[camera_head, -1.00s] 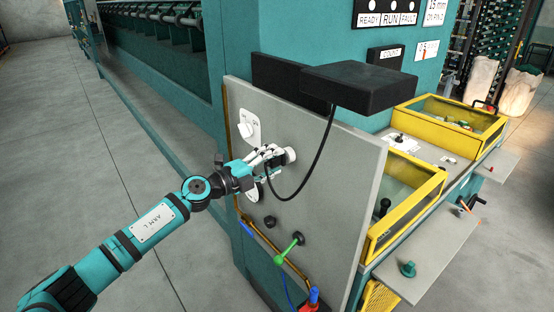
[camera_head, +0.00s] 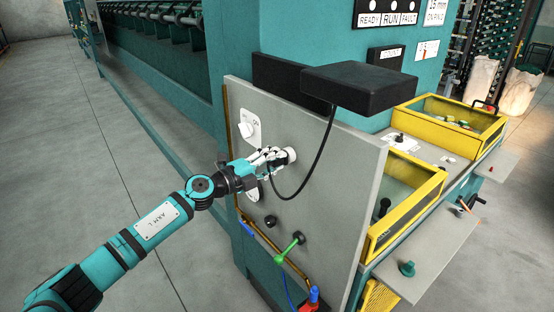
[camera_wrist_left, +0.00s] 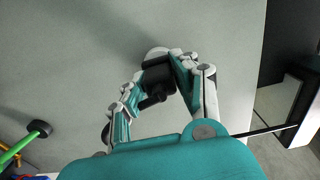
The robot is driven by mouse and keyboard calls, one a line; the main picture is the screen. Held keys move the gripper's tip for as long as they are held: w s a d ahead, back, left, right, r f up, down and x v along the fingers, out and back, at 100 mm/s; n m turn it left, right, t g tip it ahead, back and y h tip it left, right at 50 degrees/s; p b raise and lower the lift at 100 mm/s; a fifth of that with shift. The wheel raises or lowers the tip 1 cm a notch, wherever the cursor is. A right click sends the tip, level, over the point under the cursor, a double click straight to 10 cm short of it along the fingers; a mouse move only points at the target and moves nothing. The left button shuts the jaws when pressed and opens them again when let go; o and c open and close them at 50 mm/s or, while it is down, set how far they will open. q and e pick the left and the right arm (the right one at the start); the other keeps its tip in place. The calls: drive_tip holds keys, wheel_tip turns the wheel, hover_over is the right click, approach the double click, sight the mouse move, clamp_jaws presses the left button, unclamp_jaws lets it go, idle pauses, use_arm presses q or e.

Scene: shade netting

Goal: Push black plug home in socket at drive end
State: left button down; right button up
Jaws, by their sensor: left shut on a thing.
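My left gripper (camera_head: 268,163) is at the grey panel (camera_head: 335,195) on the machine's end. In the left wrist view its fingers (camera_wrist_left: 160,85) are shut on the black plug (camera_wrist_left: 157,80), one on each side. A pale round socket (camera_head: 291,155) sits on the panel just beyond the fingertips. It also shows in the left wrist view (camera_wrist_left: 157,53), partly behind the plug. The plug's front is at the socket; I cannot tell how deep it sits. A black cable (camera_head: 318,160) hangs in a loop from the black box to the gripper. My right gripper is not in view.
A black box (camera_head: 366,87) juts out above the panel. A white-plated switch (camera_head: 248,128) is left of the socket. Below are a black knob (camera_head: 270,221) and a green lever (camera_head: 289,248). Yellow-framed bins (camera_head: 405,200) stand to the right. The floor at left is clear.

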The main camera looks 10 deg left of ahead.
use_arm(q)
drive_tip(key=c, duration=0.9)
unclamp_jaws()
drive_tip(key=shift+w+d+r, duration=0.1)
drive_tip(key=shift+v, duration=6)
